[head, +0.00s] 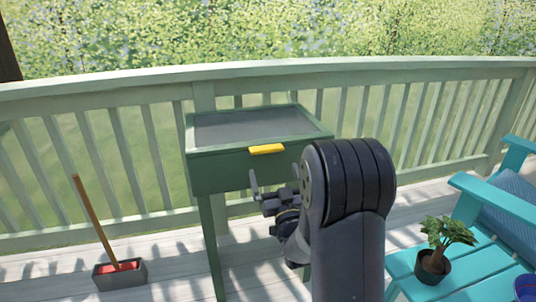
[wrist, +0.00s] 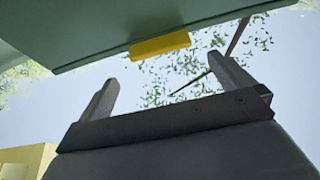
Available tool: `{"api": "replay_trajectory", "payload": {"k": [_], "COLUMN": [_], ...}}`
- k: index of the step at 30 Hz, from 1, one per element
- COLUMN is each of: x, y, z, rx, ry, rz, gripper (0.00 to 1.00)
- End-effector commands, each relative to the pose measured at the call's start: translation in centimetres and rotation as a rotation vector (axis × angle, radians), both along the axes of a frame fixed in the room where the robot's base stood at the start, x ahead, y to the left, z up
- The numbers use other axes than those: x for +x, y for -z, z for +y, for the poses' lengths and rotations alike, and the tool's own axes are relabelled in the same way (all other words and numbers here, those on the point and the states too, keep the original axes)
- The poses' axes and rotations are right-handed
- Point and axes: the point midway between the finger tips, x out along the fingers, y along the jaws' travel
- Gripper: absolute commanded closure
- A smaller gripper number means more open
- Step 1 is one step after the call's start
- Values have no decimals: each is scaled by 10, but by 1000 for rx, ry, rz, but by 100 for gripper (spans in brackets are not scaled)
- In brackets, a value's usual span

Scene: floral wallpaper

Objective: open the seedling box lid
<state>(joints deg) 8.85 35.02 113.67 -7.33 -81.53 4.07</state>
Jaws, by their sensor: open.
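The seedling box (head: 225,172) is a dark green box on legs at the railing, left of centre in the head view. Its lid (head: 250,125), a grey panel in a green frame, lies shut on top. A yellow handle (head: 266,149) sticks out at the lid's front edge. My gripper (head: 275,180) is open and empty, below and in front of the handle. In the wrist view, the handle (wrist: 160,46) is above and beyond the spread fingers of my gripper (wrist: 168,86), apart from them. The underside of the green box (wrist: 90,30) fills the top left. My arm hides part of the box's right side.
A grey planter-like box (head: 122,276) with a wooden handle stands on the deck at left. A turquoise chair (head: 490,272) with a potted plant (head: 434,262) is at right. The railing (head: 120,160) runs behind. Bare deck lies between the grey box and the seedling box.

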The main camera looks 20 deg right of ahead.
Motion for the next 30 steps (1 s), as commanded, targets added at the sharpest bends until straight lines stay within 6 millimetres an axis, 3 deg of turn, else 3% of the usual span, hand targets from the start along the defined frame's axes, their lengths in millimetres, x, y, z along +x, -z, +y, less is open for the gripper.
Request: {"api": "replay_trajectory", "payload": {"k": [6,13,26,30], "x": [39,67,77,77], "y": [-15,-27,-32,-32], "z": [0,-1,-2,-2], "rx": [0,0,0,0], "ry": [0,1,1,1], "rz": [-2,-1,2,2], "gripper": [0,0,0,9]}}
